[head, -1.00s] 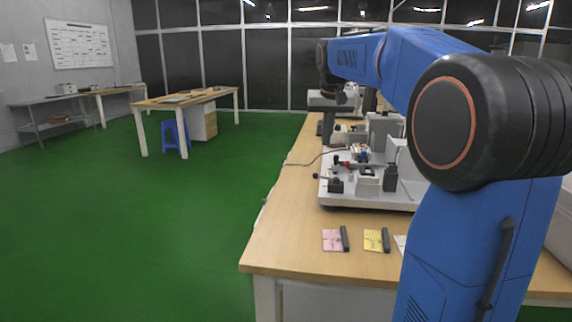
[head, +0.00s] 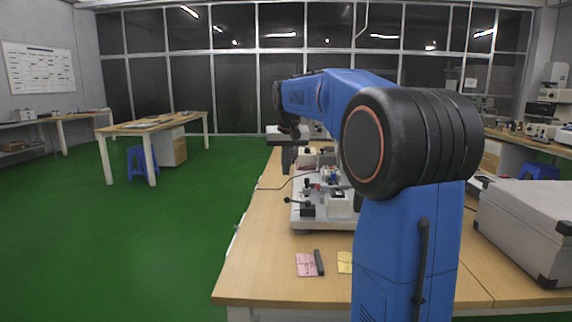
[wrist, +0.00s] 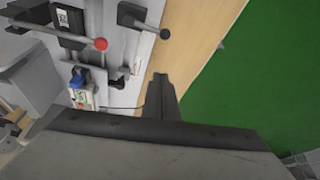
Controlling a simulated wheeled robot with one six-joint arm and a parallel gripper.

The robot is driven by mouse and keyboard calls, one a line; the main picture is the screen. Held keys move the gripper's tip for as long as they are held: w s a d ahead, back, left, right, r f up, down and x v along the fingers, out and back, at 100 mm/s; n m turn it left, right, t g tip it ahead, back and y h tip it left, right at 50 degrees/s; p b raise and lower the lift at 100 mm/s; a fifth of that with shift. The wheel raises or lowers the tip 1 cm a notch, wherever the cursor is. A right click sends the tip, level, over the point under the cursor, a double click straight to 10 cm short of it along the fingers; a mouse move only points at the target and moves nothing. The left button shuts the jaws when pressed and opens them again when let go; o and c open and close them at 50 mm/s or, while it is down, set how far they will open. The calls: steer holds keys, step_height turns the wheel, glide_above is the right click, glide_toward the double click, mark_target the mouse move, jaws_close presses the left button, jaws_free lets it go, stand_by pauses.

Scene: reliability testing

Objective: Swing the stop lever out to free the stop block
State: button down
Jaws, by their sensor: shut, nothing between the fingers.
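The test fixture, a pale plate with blocks and levers, stands on the wooden table in the head view (head: 298,222). In the wrist view, a lever with a red ball knob (wrist: 100,44) reaches from a dark block, and a lever with a black ball knob (wrist: 165,33) reaches past the plate's edge. I cannot tell which is the stop lever, nor pick out the stop block. My gripper (wrist: 160,78) is shut and empty, its fingertips below and apart from both knobs in the picture. In the head view my gripper (head: 288,158) is small, over the fixture's far left side.
A small blue part (wrist: 77,80) sits on the fixture left of my fingers. A cable runs near them. A pink pad (head: 306,264) and a yellow pad (head: 345,262) lie at the table's front. A grey case (head: 525,225) stands right. Green floor is open left.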

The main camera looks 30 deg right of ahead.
mark_target(286, 199)
step_height(286, 199, down, 7)
steer(key=s, duration=0.1)
steer(key=shift+s+a, duration=0.25)
steer(key=shift+a, duration=0.1)
steer(key=shift+s+a+n, duration=0.2)
steer(key=shift+s+n, duration=0.05)
steer(key=shift+n, duration=0.25)
stand_by(0.4)
steer(key=shift+s+a+n+y, duration=0.35)
steer(key=shift+s+n+y, duration=0.2)
steer(key=shift+n, duration=0.45)
steer(key=s+n+g+y, duration=0.1)
steer(key=s+n+y, duration=0.2)
steer(key=s+n, duration=0.5)
steer(key=shift+d+n, duration=0.35)
steer(key=shift+n, duration=1.65)
steer(key=shift+y, duration=0.25)
